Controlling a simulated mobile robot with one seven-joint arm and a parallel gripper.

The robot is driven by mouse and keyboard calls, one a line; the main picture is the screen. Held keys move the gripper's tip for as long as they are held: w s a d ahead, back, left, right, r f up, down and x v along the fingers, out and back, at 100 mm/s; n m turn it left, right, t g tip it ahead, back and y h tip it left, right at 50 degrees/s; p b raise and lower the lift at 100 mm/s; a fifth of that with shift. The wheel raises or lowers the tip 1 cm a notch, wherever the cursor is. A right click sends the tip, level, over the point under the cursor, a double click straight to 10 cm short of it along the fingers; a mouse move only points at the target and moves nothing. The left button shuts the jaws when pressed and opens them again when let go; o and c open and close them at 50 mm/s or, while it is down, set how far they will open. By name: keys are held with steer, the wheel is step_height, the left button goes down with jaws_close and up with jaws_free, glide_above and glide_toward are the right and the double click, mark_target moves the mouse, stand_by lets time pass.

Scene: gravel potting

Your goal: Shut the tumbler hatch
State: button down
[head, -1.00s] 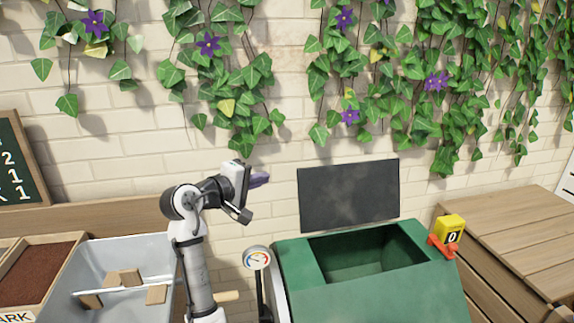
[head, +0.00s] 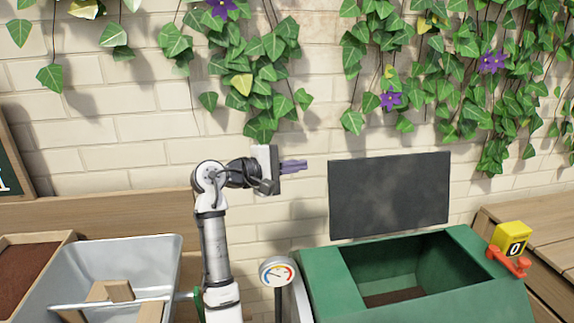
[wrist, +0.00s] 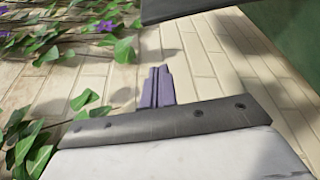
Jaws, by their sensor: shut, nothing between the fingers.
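The green tumbler (head: 375,295) stands at the lower right of the head view with its top opening uncovered and some dark material inside. Its dark grey hatch (head: 390,195) stands upright behind the opening, in front of the brick wall. The hatch edge also shows at the top of the wrist view (wrist: 185,8), with part of the green tumbler (wrist: 280,30) at the right. My gripper (head: 305,165) is left of the hatch, level with its upper part, with its purple fingers together and empty, pointing right. The fingers also show in the wrist view (wrist: 157,88), apart from the hatch.
A round gauge (head: 278,273) stands at the tumbler's left. A yellow counter marked 0 (head: 513,238) with a red bracket (head: 508,262) is at its right. A grey bin (head: 165,258) with wooden pieces is at lower left. Ivy (head: 430,60) hangs on the wall behind.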

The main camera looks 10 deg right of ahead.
steer(key=shift+s+d+r+p, duration=0.1)
steer(key=shift+s+d+p, duration=0.3)
steer(key=shift+d, duration=0.4)
steer(key=shift+s+d+r+p, duration=0.15)
steer(key=shift+s+d+p, duration=0.25)
steer(key=shift+d, duration=0.4)
steer(key=shift+s+d+r+p, duration=0.1)
steer(key=shift+s+d+p, duration=0.3)
steer(key=shift+d, duration=0.4)
